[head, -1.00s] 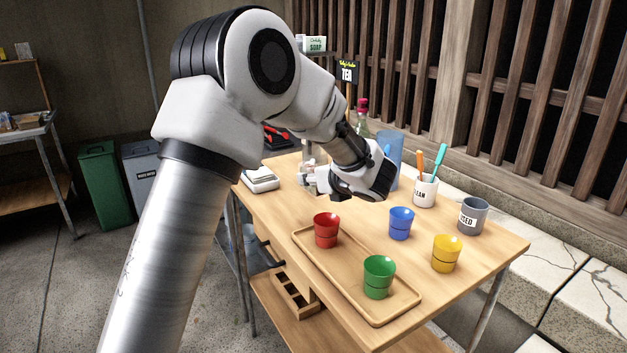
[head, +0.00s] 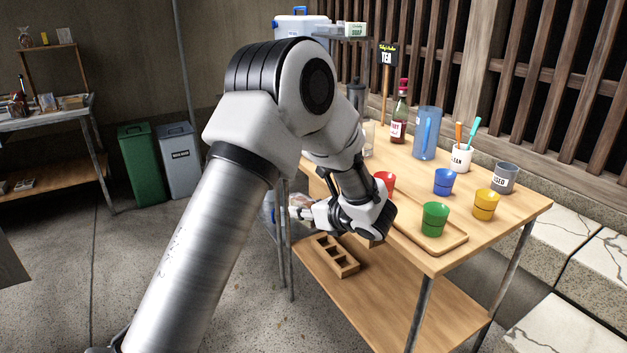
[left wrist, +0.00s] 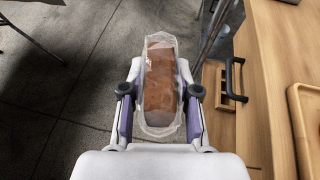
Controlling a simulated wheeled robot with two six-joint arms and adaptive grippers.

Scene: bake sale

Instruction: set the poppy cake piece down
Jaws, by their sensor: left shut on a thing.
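The poppy cake piece (left wrist: 161,80) is a brown loaf-shaped block in clear wrap. In the left wrist view it lies lengthwise between the fingers of my left gripper (left wrist: 163,100), which is shut on it. In the head view the left gripper (head: 303,211) points left, off the table's near left side, with the wrapped piece (head: 297,200) partly visible at its fingers. The left wrist view shows floor beneath the piece, which is held in the air. My right gripper is not in view.
The wooden table (head: 510,212) holds a tray (head: 455,247), red, green, blue and yellow cups, bottles and utensil mugs. A compartmented wooden box (head: 336,256) sits on the lower shelf (head: 375,310). Green (head: 150,165) and grey (head: 180,160) bins stand at the back left.

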